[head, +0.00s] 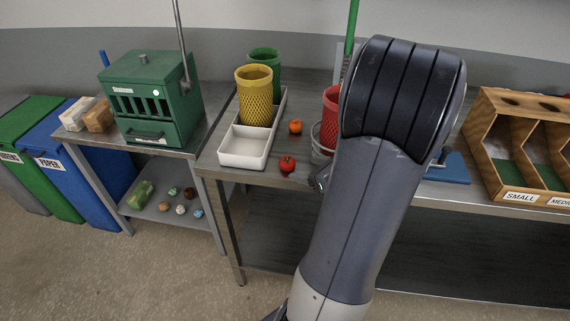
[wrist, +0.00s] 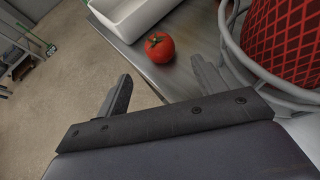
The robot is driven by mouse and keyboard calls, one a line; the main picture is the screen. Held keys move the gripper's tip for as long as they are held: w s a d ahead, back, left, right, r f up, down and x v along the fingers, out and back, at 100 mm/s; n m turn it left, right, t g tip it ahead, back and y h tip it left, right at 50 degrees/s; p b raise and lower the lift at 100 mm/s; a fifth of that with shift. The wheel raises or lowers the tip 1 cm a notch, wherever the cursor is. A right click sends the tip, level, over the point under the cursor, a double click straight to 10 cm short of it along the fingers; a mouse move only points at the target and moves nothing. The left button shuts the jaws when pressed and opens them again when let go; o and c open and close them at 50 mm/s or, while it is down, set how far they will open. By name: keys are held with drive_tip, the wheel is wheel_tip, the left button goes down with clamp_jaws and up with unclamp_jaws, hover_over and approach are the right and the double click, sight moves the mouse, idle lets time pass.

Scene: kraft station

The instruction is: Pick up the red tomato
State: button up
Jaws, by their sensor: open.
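The red tomato (head: 287,165) sits on the metal table near its front edge, just right of the white tray. In the wrist view the red tomato (wrist: 159,47) lies beyond and roughly between my fingertips, with its green stem up. My gripper (wrist: 161,69) is open and empty, its two fingers spread wide, apart from the tomato. In the head view only a small part of my gripper (head: 321,181) shows beside my arm, to the right of the tomato. A second, orange-red tomato (head: 295,127) lies farther back on the table.
The white tray (head: 243,160) stands left of the tomato, with a yellow basket (head: 254,97) and green basket (head: 265,60) behind. A red basket (wrist: 287,45) in a wire ring (wrist: 233,45) stands close to my right finger. The table's front edge is near.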

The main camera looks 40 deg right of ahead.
sight(293, 165)
drive_tip(key=shift+x, duration=3.3)
drive_tip(key=shift+r, duration=0.2)
drive_tip(key=shift+c, duration=0.3)
